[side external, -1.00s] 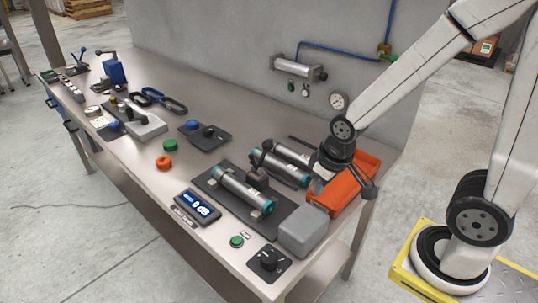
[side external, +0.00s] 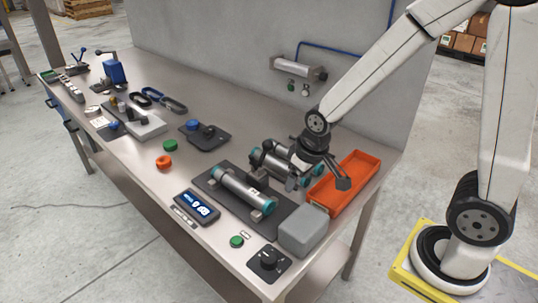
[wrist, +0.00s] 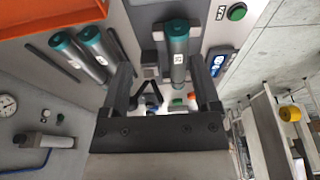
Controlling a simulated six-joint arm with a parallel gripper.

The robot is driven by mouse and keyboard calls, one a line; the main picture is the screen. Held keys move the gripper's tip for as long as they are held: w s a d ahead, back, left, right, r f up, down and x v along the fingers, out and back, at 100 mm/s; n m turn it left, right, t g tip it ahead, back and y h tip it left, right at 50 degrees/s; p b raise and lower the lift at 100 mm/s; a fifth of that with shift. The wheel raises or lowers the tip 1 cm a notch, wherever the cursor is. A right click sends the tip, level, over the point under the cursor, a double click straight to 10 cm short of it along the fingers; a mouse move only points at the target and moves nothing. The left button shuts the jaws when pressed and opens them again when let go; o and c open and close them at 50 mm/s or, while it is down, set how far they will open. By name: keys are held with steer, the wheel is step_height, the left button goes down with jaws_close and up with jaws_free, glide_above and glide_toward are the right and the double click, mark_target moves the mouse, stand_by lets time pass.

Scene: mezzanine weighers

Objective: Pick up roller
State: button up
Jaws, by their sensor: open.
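Three grey rollers with teal end caps lie on the bench. The front roller (side external: 240,190) rests on a dark weighing plate (side external: 286,222); in the wrist view this roller (wrist: 178,52) shows between my fingers, farther off. Two more rollers lie side by side behind it, partly hidden by my gripper in the side view; the wrist view shows one (wrist: 72,52) and the other (wrist: 96,42) left of my fingers. My gripper (side external: 318,181) is open and empty, above the bench near the rear rollers. Contact with them cannot be told.
An orange tray (side external: 362,172) lies right of my gripper and looks empty. A grey box (side external: 303,232) stands at the plate's right end. A display (side external: 197,206), green button (side external: 237,241) and black knob (side external: 269,261) line the front. A wall cylinder (side external: 300,68) is behind.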

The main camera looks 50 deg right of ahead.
glide_toward(242, 184)
steer(key=f, duration=0.1)
steer(key=s+f, duration=0.1)
steer(key=f, duration=0.1)
steer(key=shift+t, duration=0.3)
steer(key=shift+w+a+f, duration=0.1)
steer(key=shift+w+f, duration=0.2)
steer(key=shift+w, duration=0.25)
steer(key=shift+f, duration=0.1)
steer(key=shift+x, duration=1.2)
steer(key=shift+x, duration=2.6)
steer(key=shift+w, duration=0.1)
steer(key=shift+c, duration=0.2)
jaws_close()
